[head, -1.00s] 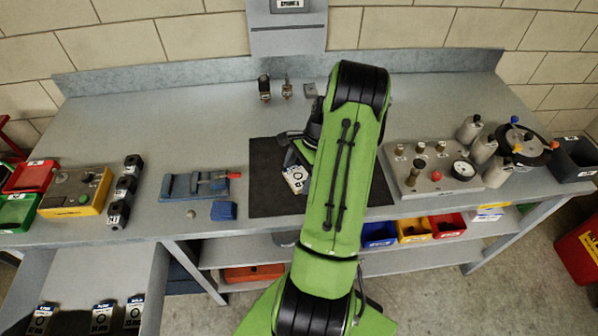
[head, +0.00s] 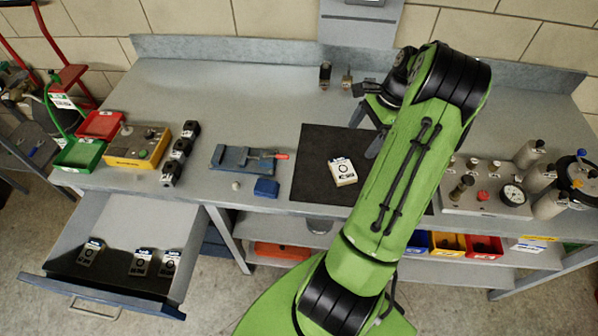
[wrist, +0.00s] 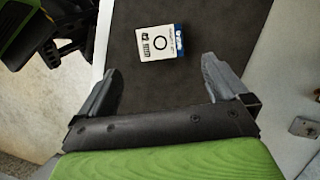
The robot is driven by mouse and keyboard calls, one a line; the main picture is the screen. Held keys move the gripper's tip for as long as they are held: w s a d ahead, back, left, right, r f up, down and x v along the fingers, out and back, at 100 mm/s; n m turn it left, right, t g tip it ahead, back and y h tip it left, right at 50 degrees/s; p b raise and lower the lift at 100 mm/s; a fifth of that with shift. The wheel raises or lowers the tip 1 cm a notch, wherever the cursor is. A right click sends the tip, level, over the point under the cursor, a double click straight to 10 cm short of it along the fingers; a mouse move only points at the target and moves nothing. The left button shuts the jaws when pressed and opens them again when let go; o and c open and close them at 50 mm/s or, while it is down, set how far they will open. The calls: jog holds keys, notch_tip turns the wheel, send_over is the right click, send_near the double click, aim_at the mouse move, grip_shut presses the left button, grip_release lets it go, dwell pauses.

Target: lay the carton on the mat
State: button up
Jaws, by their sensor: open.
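The carton (head: 342,171), a small white box with a dark ring and print on its face, lies flat on the black mat (head: 310,190). The carton also shows in the wrist view (wrist: 158,43), with a blue strip along its right side. My gripper (head: 372,128) is above the right part of the mat in the head view, partly hidden by my arm. In the wrist view my gripper (wrist: 160,82) has its two fingers wide apart and empty, with the carton beyond the fingertips and apart from them.
An open drawer (head: 68,275) at the left holds similar cartons (head: 141,262). A blue vise (head: 243,158) stands left of the mat, and a gauge panel (head: 487,197) stands right of it. The bench top behind the mat's left side is clear.

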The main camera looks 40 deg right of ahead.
jog(key=w+a+r+n+h, duration=0.25)
jog(key=a+r+n, duration=0.35)
jog(key=a, duration=0.4)
jog(key=w+a+r+n+h, duration=0.1)
jog(key=w+a+r+n, duration=0.2)
jog(key=a+r+n, duration=0.55)
jog(key=s+a+r+n+t, duration=0.1)
jog(key=s+a+n+t, duration=0.2)
jog(key=s+a+n, duration=0.5)
jog(key=s+a, duration=0.4)
jog(key=a, duration=0.4)
jog(key=shift+s+a+t, duration=0.15)
jog(key=shift+s+t, duration=0.15)
jog(key=shift+t, duration=0.1)
jog(key=shift+h, duration=0.25)
jog(key=shift+a+n, duration=0.1)
jog(key=shift+n, duration=0.15)
